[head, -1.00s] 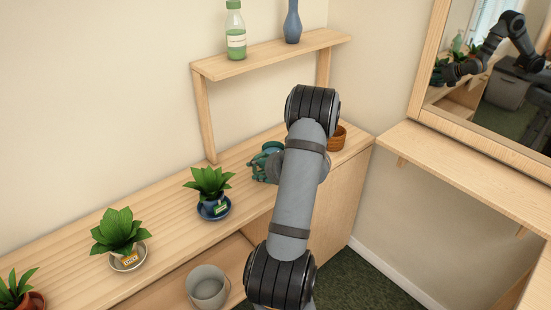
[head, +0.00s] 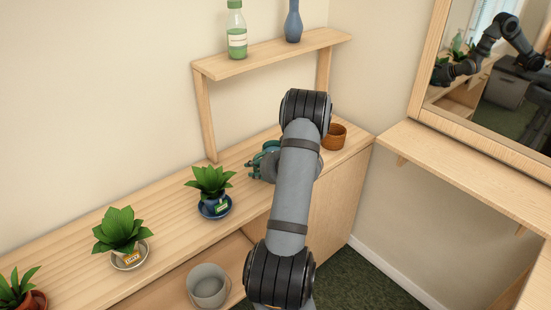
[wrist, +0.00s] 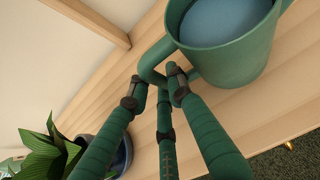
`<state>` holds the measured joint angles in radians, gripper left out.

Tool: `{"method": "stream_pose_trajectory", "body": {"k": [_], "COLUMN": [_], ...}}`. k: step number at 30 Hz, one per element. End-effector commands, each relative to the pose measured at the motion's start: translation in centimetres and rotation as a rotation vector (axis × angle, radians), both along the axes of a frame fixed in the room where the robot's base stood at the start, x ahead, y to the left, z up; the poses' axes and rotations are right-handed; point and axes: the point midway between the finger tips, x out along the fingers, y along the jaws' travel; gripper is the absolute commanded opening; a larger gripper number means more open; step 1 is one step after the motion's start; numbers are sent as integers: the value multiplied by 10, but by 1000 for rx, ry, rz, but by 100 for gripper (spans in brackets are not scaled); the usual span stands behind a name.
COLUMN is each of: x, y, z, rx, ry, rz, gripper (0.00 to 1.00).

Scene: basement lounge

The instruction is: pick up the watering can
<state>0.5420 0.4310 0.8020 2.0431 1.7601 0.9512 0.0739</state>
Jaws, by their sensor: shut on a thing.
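The green watering can (wrist: 232,50) stands out at the top right of the wrist view, with a blue-grey inside and a loop handle (wrist: 152,62) on its near side. In the head view only a teal part of the can (head: 270,147) shows, as my arm hides the rest. My gripper (wrist: 160,88) has green ribbed fingers with dark tips, closed on the handle. In the head view my gripper (head: 254,168) is just left of the arm, low over the counter. I cannot tell whether the can touches the counter.
The wooden counter (head: 165,205) carries a plant in a blue pot (head: 213,205) left of my gripper and a brown pot (head: 335,138) to its right. More plants stand farther left. A raised shelf (head: 270,55) holds two bottles. A grey pot (head: 208,287) sits lower in front.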

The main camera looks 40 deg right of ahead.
Motion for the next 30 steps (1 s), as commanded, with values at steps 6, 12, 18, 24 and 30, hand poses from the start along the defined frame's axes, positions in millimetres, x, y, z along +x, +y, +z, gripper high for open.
{"method": "stream_pose_trajectory", "body": {"k": [6, 12, 18, 24, 30], "x": [0, 0, 1, 1, 1], "y": [0, 0, -1, -1, -1], "z": [0, 0, 2, 2, 13], "rx": [0, 0, -3, -3, -5], "ry": [0, -1, -4, -4, -5], "rz": [0, 0, -1, -1, 0], "gripper": [0, 0, 0, 0, 0]}}
